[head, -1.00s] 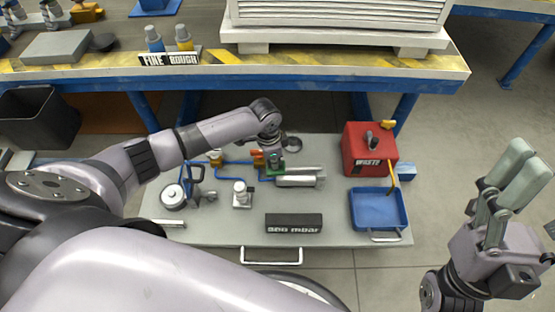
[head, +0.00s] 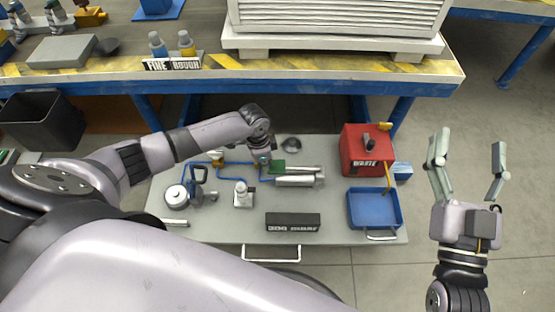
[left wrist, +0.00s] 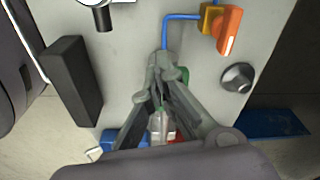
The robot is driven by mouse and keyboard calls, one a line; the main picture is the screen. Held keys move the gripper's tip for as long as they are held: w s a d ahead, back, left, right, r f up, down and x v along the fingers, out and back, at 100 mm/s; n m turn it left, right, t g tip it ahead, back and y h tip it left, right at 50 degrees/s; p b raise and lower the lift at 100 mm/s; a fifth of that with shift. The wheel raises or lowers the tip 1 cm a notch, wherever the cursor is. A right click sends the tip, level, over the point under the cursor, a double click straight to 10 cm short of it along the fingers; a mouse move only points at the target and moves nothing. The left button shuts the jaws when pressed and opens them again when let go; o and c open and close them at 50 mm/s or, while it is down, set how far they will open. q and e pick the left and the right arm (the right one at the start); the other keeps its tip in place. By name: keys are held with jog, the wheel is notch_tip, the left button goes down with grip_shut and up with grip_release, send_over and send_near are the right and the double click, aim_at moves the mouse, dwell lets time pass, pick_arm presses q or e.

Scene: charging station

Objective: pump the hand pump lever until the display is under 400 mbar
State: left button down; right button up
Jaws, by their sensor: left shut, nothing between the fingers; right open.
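The hand pump (head: 295,181) is a silver cylinder with a green block (head: 279,167) at its left end. A thin silver rod, seemingly its lever (head: 303,169), lies along its far side. My left gripper (head: 264,161) is shut and empty just left of the green block. In the left wrist view its closed fingers (left wrist: 165,62) cover most of the pump; a bit of green shows beside them. I cannot tell whether they touch it. My right gripper (head: 468,155) is open and empty, right of the cart.
On the grey cart top (head: 340,228) are blue tubing, a round gauge-like part (head: 176,197), a white fitting (head: 243,194) and a dark knob (head: 291,144). An orange valve handle (left wrist: 230,30) is near my left fingers. A red waste can (head: 362,152) and blue tray (head: 372,209) stand right.

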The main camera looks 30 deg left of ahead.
pick_arm(q)
notch_tip(320, 180, up, 12)
jog(key=a, duration=0.1)
jog(key=shift+s, duration=0.4)
jog(key=shift+f, duration=0.1)
dwell(1.0)
